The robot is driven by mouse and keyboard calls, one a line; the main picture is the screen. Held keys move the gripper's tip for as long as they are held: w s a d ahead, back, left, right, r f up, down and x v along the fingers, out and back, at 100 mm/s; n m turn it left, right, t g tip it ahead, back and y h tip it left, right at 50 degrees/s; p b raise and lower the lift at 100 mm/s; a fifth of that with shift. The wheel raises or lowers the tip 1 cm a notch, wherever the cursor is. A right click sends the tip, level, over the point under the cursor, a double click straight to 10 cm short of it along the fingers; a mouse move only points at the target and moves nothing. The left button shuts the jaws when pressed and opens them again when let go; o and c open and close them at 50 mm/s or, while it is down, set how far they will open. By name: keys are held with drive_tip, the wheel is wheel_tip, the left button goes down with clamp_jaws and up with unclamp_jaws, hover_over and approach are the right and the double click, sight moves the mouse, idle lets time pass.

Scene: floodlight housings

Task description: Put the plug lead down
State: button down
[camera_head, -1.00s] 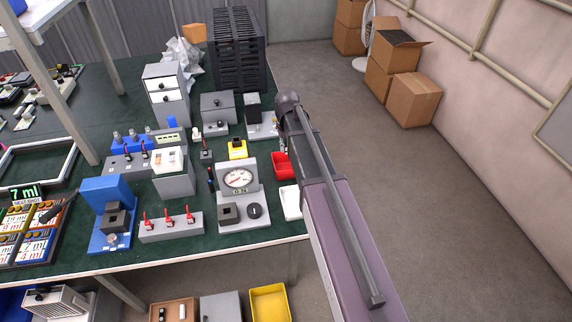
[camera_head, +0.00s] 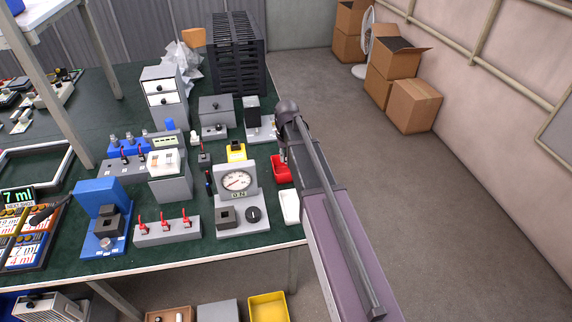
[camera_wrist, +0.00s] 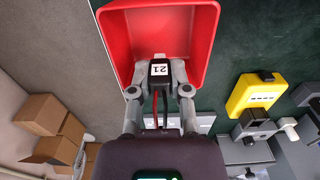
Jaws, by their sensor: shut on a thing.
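The plug lead (camera_wrist: 160,70) has a black plug with a white label reading 21. Thin red and dark wires trail from it toward the wrist. My gripper (camera_wrist: 160,80) is shut on the plug, one finger on each side. The plug overlaps the near edge of an open red bin (camera_wrist: 203,45) in the wrist view; I cannot tell its height above the bin. The bin's visible inside looks empty. In the head view the red bin (camera_head: 281,172) stands near the bench's right edge. There my arm hides most of my gripper, and the plug cannot be made out.
A gauge unit (camera_head: 238,205) and a yellow device (camera_head: 236,152) stand left of the red bin. A white tray (camera_head: 290,206) lies just in front of it. Switch boxes and a dark rack (camera_head: 238,55) fill the bench. Open floor (camera_head: 440,210) lies to the right.

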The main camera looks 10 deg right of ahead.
sight(286, 161)
drive_tip(key=shift+f+b, duration=1.35)
drive_tip(key=shift+f, duration=0.25)
drive_tip(key=shift+f+b, duration=0.6)
drive_tip(key=c, duration=0.6)
unclamp_jaws()
drive_tip(key=shift+r, duration=0.2)
wheel_tip(286, 161, up, 13)
drive_tip(key=p, duration=1.3)
drive_tip(key=s, duration=2)
drive_tip(key=shift+s+a, duration=0.1)
